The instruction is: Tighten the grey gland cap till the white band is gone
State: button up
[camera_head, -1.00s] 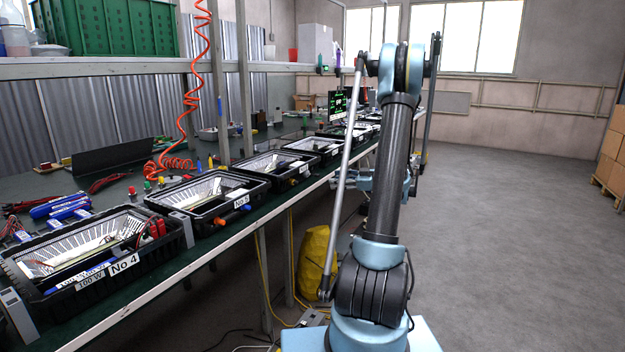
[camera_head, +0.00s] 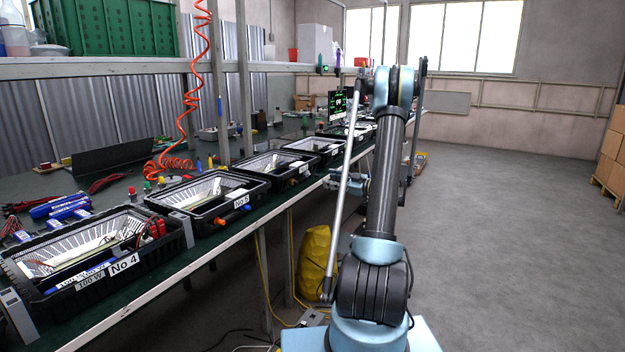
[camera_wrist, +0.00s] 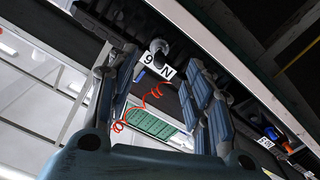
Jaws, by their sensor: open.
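A grey gland cap (camera_wrist: 158,47) sticks out of a black floodlight housing, beside an upside-down white label (camera_wrist: 166,72) that seems to read No 6. It shows in the wrist view, ahead of and between my fingers, and is apart from them. A white band on it is too small to make out. My gripper (camera_wrist: 162,68) is open and empty, with one finger at the left and one at the right. In the head view my gripper is partly hidden behind my arm, near the bench edge.
Several black housings stand in a row along the bench, among them No 4 (camera_head: 122,263) and No 5 (camera_head: 240,192). Orange (camera_head: 220,222) and blue (camera_head: 241,201) caps jut from housing fronts. A yellow bag (camera_head: 314,258) lies under the bench.

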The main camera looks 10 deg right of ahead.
aim_at(306, 173)
jog(key=x, duration=0.9)
jog(key=shift+w+a, duration=0.2)
jog(key=shift+a, duration=0.1)
jog(key=c, duration=1)
